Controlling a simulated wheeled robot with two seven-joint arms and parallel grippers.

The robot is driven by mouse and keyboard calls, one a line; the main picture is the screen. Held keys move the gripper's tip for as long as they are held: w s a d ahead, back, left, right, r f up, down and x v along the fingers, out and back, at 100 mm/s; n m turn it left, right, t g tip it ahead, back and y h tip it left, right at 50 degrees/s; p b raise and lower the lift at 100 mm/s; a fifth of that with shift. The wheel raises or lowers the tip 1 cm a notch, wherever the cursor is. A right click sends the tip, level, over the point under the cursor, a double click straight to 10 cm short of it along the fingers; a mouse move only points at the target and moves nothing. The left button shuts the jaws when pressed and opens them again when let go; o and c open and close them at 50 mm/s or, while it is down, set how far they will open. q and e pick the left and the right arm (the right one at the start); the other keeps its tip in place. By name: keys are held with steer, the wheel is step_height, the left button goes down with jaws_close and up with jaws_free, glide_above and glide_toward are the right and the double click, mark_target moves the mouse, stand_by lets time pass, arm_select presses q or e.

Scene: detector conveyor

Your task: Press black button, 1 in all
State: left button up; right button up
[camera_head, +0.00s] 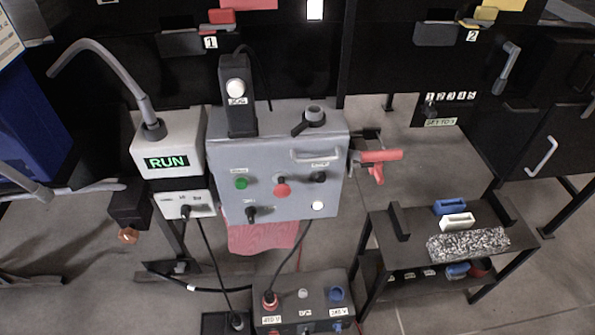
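A grey control box (228,150) stands in the middle of the head view. On its front face are a green button (241,183), a red button (281,187) and a white button (317,206). A round black button-like control (319,177) sits to the right of the red one, under a small label too small to read. Another black control (251,212), at the lower left of the face, looks like a selector knob. Whether either black control is pressed cannot be told. Neither of my grippers is in view, and nothing touches the panel.
A white box with a green RUN display (166,162) adjoins the panel on the left. A black JOG pendant (237,95) stands on top. A red handle (380,160) sticks out on the right. A socket box (303,300) with cables lies below. A black shelf (400,262) stands at right.

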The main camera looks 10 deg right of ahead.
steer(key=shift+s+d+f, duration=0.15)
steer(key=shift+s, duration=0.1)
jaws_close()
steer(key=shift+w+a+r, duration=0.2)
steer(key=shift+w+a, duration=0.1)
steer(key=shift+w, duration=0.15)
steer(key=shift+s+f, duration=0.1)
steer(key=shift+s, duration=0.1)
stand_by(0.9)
